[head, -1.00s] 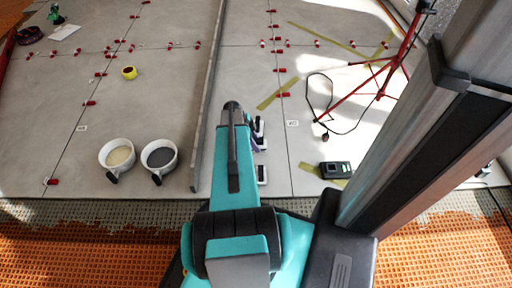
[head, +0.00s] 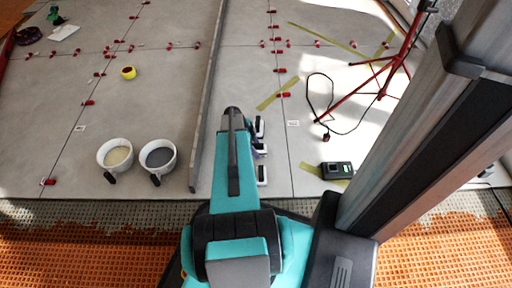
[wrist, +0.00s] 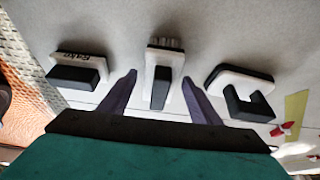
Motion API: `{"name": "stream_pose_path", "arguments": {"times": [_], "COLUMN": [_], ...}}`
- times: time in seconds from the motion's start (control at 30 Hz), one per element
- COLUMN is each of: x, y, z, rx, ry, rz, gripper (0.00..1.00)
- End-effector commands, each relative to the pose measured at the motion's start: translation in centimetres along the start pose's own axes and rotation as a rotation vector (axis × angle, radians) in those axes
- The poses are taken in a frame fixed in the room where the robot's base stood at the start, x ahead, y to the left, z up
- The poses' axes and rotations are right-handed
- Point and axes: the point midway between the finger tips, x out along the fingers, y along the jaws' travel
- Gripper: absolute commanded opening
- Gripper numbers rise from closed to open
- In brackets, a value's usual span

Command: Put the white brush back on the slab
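The white brush (wrist: 163,62), with pale bristles at its far end and a black handle, appears between the two purple fingers of my gripper (wrist: 159,78) in the wrist view. The fingers are spread, with a visible gap beside the brush on the left; on the right, I cannot tell if they touch. The brush appears to rest on the grey slab (wrist: 215,35), though contact underneath is hidden. In the head view my arm covers most of the gripper, and small white and black tools show just right of it.
In the wrist view, a lettered white block with a black handle (wrist: 78,70) is left of the brush, and another white-and-black tool (wrist: 240,92) is right. The head view shows two bowls (head: 157,156), a long grey bar (head: 207,100), a black device (head: 336,170) and a red tripod (head: 385,75).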

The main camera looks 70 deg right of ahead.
Motion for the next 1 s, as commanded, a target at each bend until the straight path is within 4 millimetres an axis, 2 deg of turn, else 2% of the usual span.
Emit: {"name": "stream_pose_path", "arguments": {"times": [0.47, 0.67, 1.0], "x": [-0.7, -2.9, -8.4], "y": [0.0, 0.0, 0.0], "z": [-0.1, -0.2, -0.3], "rx": [0.0, 0.0, 0.0], "ry": [0.0, 0.0, 0.0], "rz": [-0.001, -0.001, -0.002], "gripper": [0.57, 0.57, 0.57]}}
